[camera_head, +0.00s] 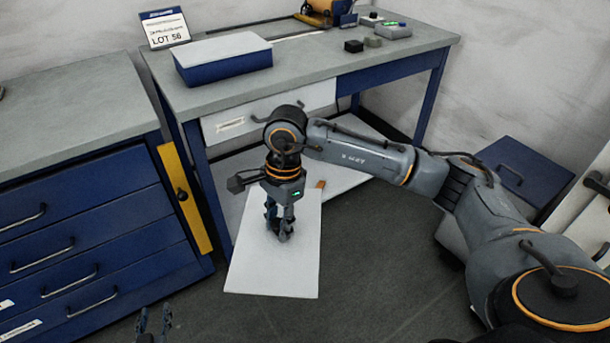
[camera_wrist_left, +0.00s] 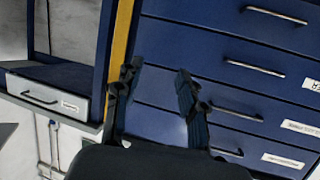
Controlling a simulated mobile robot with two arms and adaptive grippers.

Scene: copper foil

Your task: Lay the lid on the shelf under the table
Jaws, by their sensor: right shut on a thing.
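The lid, a flat white panel (camera_head: 270,265), is in the head view in front of the table, overlapping the shelf's front edge. My right gripper (camera_head: 280,232) points down and is shut on the lid, hiding part of its middle. The pale shelf (camera_head: 345,178) lies low under the table (camera_head: 300,72), partly hidden by my right arm and the lid. I cannot tell whether the lid touches the shelf. My left gripper (camera_head: 155,325) is at the bottom left, away from the lid. In the left wrist view its fingers (camera_wrist_left: 155,88) are apart and empty.
A blue box with a pale top (camera_head: 222,70) and a sign (camera_head: 164,28) stand on the table. A drawer (camera_head: 240,118) hangs below it. A blue drawer cabinet (camera_head: 75,235) stands left, a blue-topped box (camera_head: 525,175) right. The floor (camera_head: 370,275) right of the lid is clear.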

